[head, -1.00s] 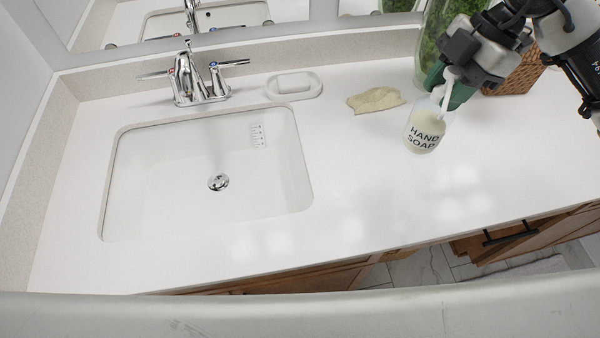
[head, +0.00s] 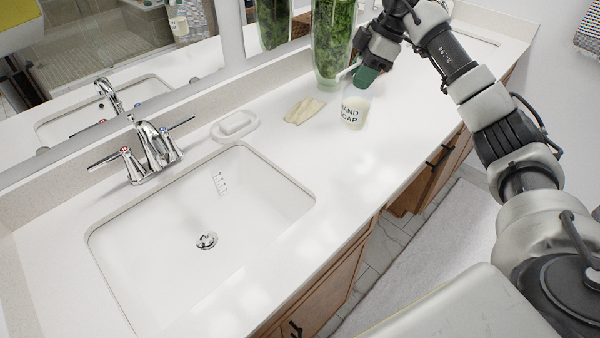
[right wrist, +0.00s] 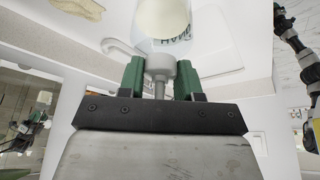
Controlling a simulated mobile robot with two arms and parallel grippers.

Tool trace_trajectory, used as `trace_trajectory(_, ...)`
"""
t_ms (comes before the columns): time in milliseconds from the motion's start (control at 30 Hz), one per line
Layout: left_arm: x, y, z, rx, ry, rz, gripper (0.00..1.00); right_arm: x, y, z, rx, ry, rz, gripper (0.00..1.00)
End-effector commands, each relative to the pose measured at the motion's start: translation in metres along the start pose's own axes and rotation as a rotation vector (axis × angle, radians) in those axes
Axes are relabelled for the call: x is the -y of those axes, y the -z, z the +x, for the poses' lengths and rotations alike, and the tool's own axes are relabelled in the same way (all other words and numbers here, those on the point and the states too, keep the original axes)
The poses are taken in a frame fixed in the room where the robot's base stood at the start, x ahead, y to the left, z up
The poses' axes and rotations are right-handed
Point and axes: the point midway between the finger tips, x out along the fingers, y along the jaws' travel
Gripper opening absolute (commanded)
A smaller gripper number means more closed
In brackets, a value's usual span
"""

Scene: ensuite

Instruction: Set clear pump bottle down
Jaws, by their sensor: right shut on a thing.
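The clear pump bottle (head: 353,112), labelled HAND SOAP, is at the counter beyond the sink, upright or nearly so. My right gripper (head: 366,76) is at its top. In the right wrist view the green fingers (right wrist: 160,78) are shut on the pump neck, and the bottle's pale body (right wrist: 163,18) shows beyond them. Whether the bottle's base touches the counter (head: 395,125) cannot be told for sure. My left gripper is not in view.
A tan cloth (head: 304,110) lies just left of the bottle. A tall glass vase with greenery (head: 333,40) stands behind it. A white soap dish (head: 236,126), the sink (head: 150,240) and the faucet (head: 155,148) are to the left. The counter right of the bottle is clear.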

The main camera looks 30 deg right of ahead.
Motion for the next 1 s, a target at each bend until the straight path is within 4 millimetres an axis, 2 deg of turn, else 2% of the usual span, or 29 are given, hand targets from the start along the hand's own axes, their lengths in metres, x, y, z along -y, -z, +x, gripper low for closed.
trace_trajectory(167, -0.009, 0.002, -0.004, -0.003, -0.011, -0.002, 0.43, 0.005, 0.011, 0.015, -0.001, 0.000, 0.001, 0.00)
trace_trajectory(633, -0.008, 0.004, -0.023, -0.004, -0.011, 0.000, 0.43, 0.032, 0.069, 0.093, -0.003, 0.000, 0.000, 0.00)
trace_trajectory(800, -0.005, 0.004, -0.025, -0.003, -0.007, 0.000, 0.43, 0.035, 0.075, 0.105, -0.002, -0.002, 0.002, 0.00)
trace_trajectory(1000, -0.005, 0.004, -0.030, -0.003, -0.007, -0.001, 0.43, 0.036, 0.068, 0.123, -0.001, 0.001, 0.004, 0.00)
